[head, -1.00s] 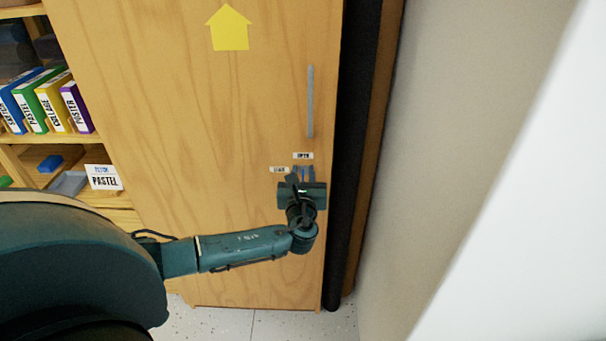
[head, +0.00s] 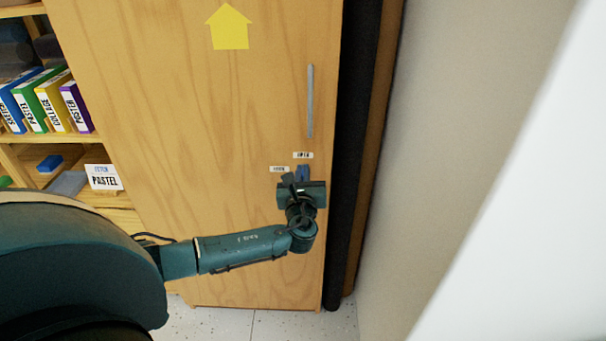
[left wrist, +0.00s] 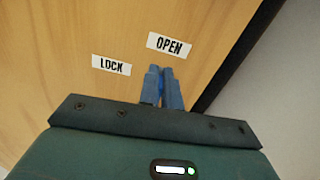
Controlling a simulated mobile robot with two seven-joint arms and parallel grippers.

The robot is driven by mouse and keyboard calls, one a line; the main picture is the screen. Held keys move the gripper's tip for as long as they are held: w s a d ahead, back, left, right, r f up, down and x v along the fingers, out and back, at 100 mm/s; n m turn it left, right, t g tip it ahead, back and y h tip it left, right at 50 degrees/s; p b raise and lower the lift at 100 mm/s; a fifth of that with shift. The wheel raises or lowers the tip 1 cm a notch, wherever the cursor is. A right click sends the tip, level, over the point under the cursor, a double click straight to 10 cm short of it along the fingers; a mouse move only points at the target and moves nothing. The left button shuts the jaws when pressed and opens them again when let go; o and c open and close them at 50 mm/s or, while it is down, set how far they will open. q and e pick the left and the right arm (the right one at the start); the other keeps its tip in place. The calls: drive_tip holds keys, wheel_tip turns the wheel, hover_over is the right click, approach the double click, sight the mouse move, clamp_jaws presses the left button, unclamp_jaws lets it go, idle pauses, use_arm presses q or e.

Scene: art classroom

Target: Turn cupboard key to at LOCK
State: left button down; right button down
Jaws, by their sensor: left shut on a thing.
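The tall wooden cupboard door (head: 220,120) fills the middle of the head view. My left gripper (head: 298,173) is at the door's lower right, just below two small labels. The OPEN label (left wrist: 169,44) is above the fingertips in the left wrist view, and the LOCK label (left wrist: 111,65) is to their left. The fingers of my left gripper (left wrist: 162,72) are shut on the cupboard key (left wrist: 161,85). Only a thin blue sliver of the key shows between them; the rest is hidden. The fingers point close to the OPEN label. My right gripper is not in view.
A grey vertical handle (head: 310,101) is above the labels. A yellow arrow (head: 229,28) is on the door. A shelf with books (head: 52,101) and a PASTEL sign (head: 104,177) stands at left. A pale wall (head: 440,150) is close on the right.

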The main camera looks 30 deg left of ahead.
use_arm(q)
drive_tip(key=n+b, duration=0.3)
drive_tip(key=n, duration=0.2)
drive_tip(key=f+n+b, duration=0.1)
drive_tip(key=n+b, duration=0.2)
drive_tip(key=n, duration=0.3)
drive_tip(key=a+n+b, duration=0.1)
drive_tip(key=n+b, duration=0.3)
drive_tip(key=n, duration=0.2)
drive_tip(key=shift+s+f, duration=0.25)
drive_tip(key=shift+s, duration=0.1)
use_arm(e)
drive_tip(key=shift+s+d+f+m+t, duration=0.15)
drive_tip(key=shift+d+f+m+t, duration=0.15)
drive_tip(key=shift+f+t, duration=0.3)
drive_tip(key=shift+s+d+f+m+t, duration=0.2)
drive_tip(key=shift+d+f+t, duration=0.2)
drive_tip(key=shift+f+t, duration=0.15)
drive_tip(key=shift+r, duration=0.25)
